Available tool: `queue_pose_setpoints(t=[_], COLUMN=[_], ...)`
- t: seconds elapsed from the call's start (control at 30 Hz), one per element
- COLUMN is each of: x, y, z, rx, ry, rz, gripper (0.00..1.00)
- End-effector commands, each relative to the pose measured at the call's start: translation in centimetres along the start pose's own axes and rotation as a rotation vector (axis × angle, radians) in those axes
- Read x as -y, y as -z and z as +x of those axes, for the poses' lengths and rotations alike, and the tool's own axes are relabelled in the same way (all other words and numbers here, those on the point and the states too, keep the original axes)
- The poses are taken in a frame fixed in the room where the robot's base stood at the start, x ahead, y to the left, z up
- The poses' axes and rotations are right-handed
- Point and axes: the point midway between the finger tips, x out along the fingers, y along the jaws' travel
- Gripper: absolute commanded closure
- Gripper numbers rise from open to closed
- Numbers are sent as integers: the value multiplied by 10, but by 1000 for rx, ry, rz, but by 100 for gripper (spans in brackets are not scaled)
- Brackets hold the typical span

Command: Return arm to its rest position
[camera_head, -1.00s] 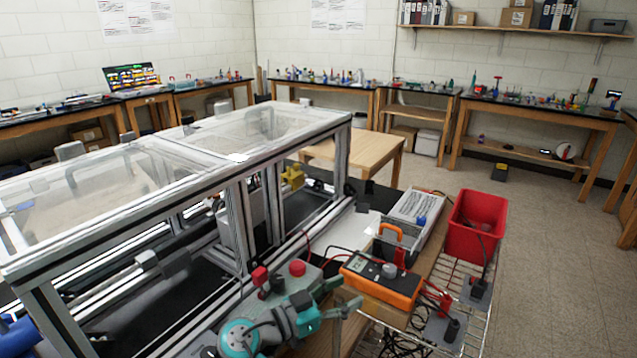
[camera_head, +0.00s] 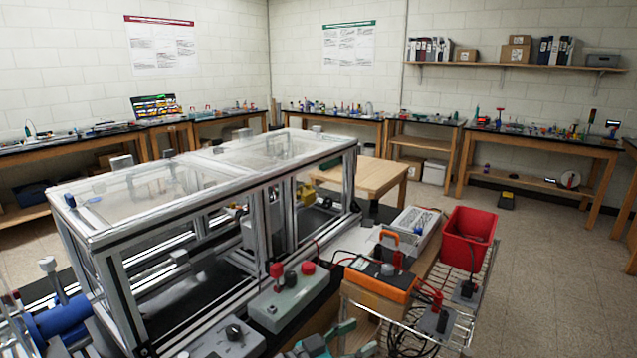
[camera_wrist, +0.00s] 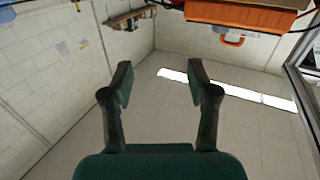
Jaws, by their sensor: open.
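My gripper (camera_wrist: 160,85) shows in the wrist view with its two dark fingers spread wide and nothing between them. Beyond the fingers are pale floor and block wall, and that view is turned upside down or steeply tilted. In the head view only a green part of my gripper (camera_head: 345,335) shows at the bottom edge, in front of the wire cart; the rest of it is out of frame.
The extrusion frame (camera_head: 190,210) with clear top panels fills the left. A grey control box (camera_head: 288,300), an orange meter (camera_head: 382,282) and a red bin (camera_head: 468,237) stand to its right. The orange meter also shows in the wrist view (camera_wrist: 240,14).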

Motion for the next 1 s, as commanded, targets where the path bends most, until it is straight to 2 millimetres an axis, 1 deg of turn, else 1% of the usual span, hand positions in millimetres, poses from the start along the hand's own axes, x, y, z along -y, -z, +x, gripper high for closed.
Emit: queue_pose_setpoints(t=[0.17, 0.37, 0.47, 0.57, 0.67, 0.7, 0.77, 0.8, 0.9, 1.0], x=[-6, -15, -22, -33, -50, -58, -71, -80, -104, -130], y=[-20, -51, -72, -97, -130, -145, -165, -178, -208, -234], z=[8, 18, 25, 31, 37, 39, 40, 40, 38, 33], rx=[13, 36, 51, 72, 100, 113, 131, 144, 176, 205], ry=[39, 104, 146, 201, 273, 308, 359, 394, 478, 561], rz=[-45, -116, -161, -214, -279, -307, -345, -368, -419, -460], gripper=[40, 40, 40, 40, 40, 40, 40, 40, 40, 40])
